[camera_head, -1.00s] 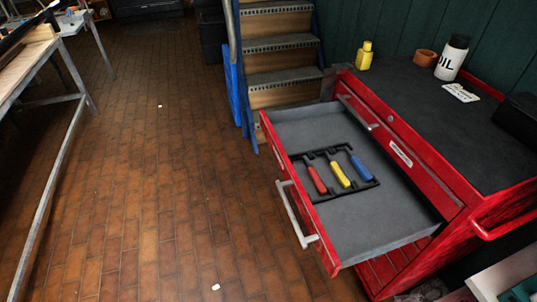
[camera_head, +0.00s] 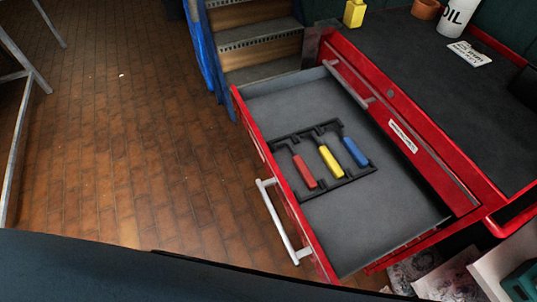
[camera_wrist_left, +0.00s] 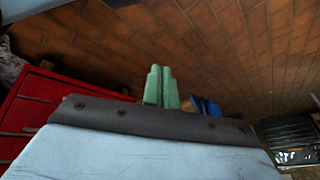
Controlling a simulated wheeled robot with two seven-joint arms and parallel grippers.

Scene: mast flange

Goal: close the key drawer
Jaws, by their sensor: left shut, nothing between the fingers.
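A red tool cabinet (camera_head: 450,155) stands at the right of the head view. One drawer (camera_head: 385,225) is pulled far out toward the left, with a grey lining and a silver bar handle (camera_head: 283,222) on its front. A black rack (camera_head: 345,179) in it holds a red, a yellow and a blue screwdriver. Above it, a front with a round lock (camera_head: 390,93) and a label (camera_head: 402,136) is closed. My left gripper (camera_wrist_left: 161,85) shows only in the wrist view, with its green fingers together and empty over the brick floor. Red cabinet fronts (camera_wrist_left: 42,100) show left of it.
Steps with a blue frame (camera_head: 205,50) stand behind the drawer. A yellow bottle (camera_head: 354,13), a pot (camera_head: 426,8), an oil container (camera_head: 457,17) and a card (camera_head: 469,53) are on the cabinet top. The brick floor (camera_head: 120,130) left of the drawer is clear. Papers (camera_head: 448,275) lie at lower right.

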